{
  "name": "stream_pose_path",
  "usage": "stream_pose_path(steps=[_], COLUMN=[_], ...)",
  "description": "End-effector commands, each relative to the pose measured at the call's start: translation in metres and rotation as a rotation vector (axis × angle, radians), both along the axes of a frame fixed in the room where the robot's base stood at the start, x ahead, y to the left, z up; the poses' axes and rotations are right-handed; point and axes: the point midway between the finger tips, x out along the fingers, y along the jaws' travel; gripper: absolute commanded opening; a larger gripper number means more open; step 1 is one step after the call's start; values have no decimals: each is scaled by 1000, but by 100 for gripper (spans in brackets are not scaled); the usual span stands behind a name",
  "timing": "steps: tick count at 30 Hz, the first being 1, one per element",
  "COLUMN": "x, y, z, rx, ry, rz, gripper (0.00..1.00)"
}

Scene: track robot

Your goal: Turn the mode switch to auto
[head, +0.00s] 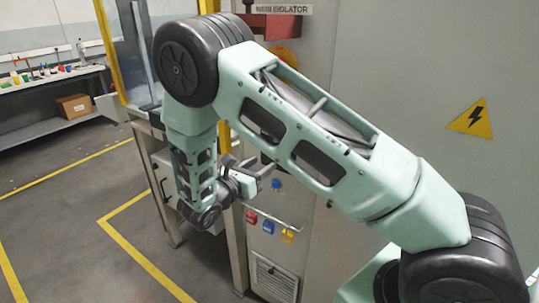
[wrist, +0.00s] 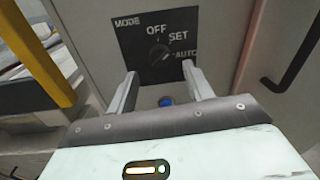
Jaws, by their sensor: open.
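The mode switch (wrist: 160,53) is a small dark knob on a black plate marked MODE, OFF, SET and AUTO, in the upper middle of the wrist view. Its pointer is too dark and small to read surely. AUTO is at the plate's right edge. My gripper (wrist: 159,71) is open and empty, its two fingers apart, with the tips just below the knob to its left and right. They do not appear to touch it. In the head view my gripper (head: 262,172) is beside the cabinet face, and my arm hides the switch.
A blue knob (wrist: 166,101) shows between the fingers. A dark handle (wrist: 294,58) stands at the right. Red (head: 251,216), blue (head: 268,226) and yellow (head: 287,236) padlocks hang below my gripper. A yellow post (wrist: 36,50) is at the left. Open floor (head: 85,205) lies left.

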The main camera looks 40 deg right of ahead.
Motion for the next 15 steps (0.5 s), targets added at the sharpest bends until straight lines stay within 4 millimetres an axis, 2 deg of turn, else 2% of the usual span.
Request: stream_pose_path(steps=[1, 6, 15], x=[2, 10, 14], y=[-11, -34, -47], z=[2, 2, 0], rx=[-2, 1, 0], ry=[2, -1, -1], rz=[-3, -1, 1], gripper=[51, 51, 51])
